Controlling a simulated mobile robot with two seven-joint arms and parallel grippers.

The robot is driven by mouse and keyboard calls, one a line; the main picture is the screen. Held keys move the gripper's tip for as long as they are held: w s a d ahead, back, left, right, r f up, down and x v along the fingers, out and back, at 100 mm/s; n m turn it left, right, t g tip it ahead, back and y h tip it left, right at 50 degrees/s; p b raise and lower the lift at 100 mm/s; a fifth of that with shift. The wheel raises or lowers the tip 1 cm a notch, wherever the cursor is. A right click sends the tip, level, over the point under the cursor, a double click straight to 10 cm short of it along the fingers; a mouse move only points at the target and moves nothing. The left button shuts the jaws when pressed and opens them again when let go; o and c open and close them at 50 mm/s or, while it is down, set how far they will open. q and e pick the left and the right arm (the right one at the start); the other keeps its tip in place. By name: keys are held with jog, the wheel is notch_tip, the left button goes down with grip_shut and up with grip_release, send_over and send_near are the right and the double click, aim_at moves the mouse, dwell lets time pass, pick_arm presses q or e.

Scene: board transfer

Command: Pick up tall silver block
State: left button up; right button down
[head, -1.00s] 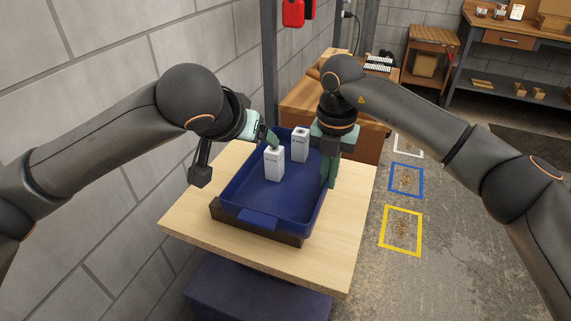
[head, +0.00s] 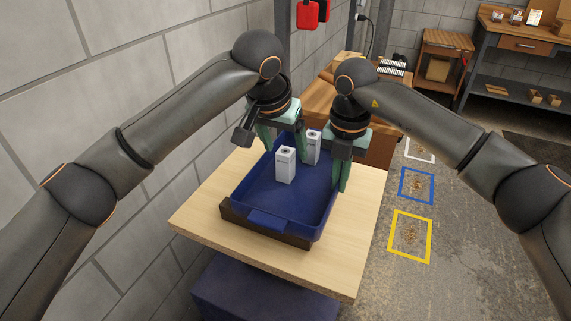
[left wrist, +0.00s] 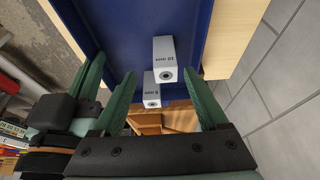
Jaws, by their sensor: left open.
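Two light silver-white upright blocks stand in the blue tray (head: 262,199). The nearer block (head: 286,167) looks the taller; the other (head: 313,148) is behind it to the right. In the left wrist view the longer block (left wrist: 164,50) and the shorter one (left wrist: 152,88) show round holes in their ends. My left gripper (head: 284,143) points down, open and empty, just behind and above the nearer block; its fingers show in the left wrist view (left wrist: 163,98). My right gripper (head: 340,178) points down at the tray's right side; its finger gap is hidden.
The tray sits on a dark base on a light wooden table (head: 345,247), bare at the front and right. A block wall (head: 80,120) is close on the left. The two grippers are near each other. A wooden bench stands behind; coloured floor squares (head: 410,237) lie to the right.

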aim_at(284, 153)
pick_arm(q)
jog(key=x, duration=0.5)
jog(key=shift+w+a+f, duration=0.25)
jog(key=shift+w+a, duration=0.05)
jog(key=shift+w, duration=0.05)
grip_shut()
dwell(0.3)
jog(key=shift+r, duration=0.1)
